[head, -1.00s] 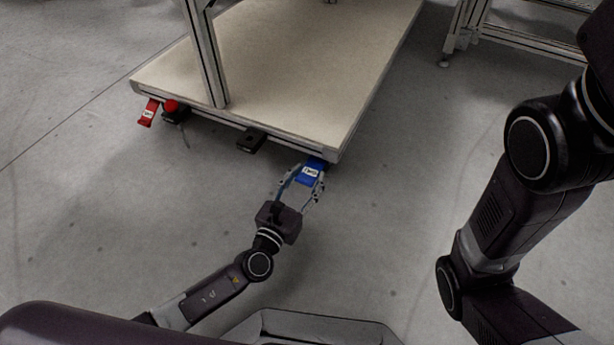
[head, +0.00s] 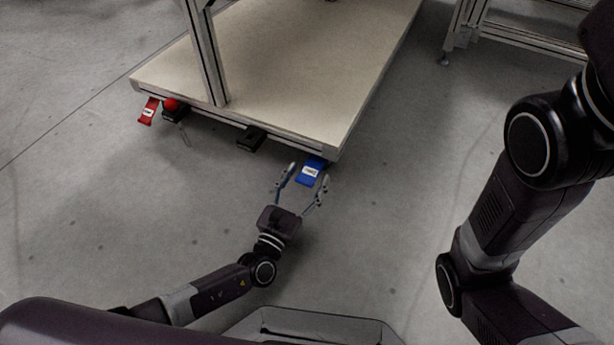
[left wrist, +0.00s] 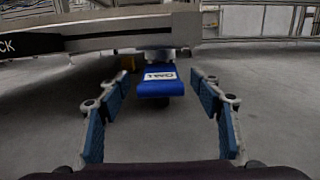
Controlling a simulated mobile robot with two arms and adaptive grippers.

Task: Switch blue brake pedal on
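The blue brake pedal (head: 311,172) sticks out from under the front right corner of the low beige platform (head: 290,70), with a white label on it. In the left wrist view the blue pedal (left wrist: 155,88) hangs centrally below the platform edge, beyond and between the fingertips. My left gripper (head: 305,181) is open and empty, its fingers spread just short of the pedal, apart from it. Its blue-padded fingers also show in the left wrist view (left wrist: 160,107). My right arm (head: 500,210) stands at the right; its gripper is out of frame.
A red pedal (head: 148,111), a red round knob (head: 171,104) and a black pedal (head: 251,138) sit along the platform's front edge to the left. A metal upright (head: 206,55) rises from the platform. Another metal frame (head: 520,42) stands at the back right. The floor in front is clear.

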